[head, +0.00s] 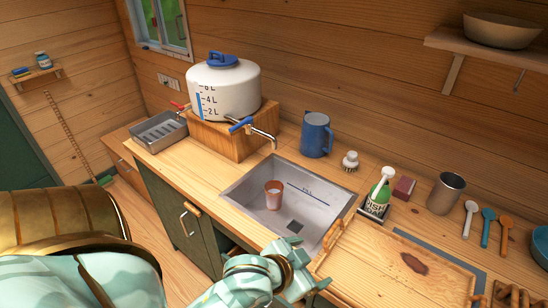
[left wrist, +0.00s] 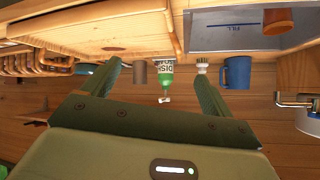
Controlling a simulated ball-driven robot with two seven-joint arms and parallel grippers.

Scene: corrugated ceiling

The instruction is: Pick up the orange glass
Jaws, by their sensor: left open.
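The orange glass (head: 273,194) stands upright in the grey sink basin (head: 312,208), near its left side, and looks empty. My left gripper (head: 295,262) is in front of the sink's near right corner, apart from the glass. Its two green fingers (left wrist: 155,70) are spread with nothing held between them. My right gripper is not in view.
A white water tank (head: 224,90) on a wooden block has a tap reaching toward the sink. A blue mug (head: 316,135), brush (head: 350,161) and soap bottle (head: 378,196) stand behind and right of the basin. A wooden board (head: 385,265) lies right of the sink.

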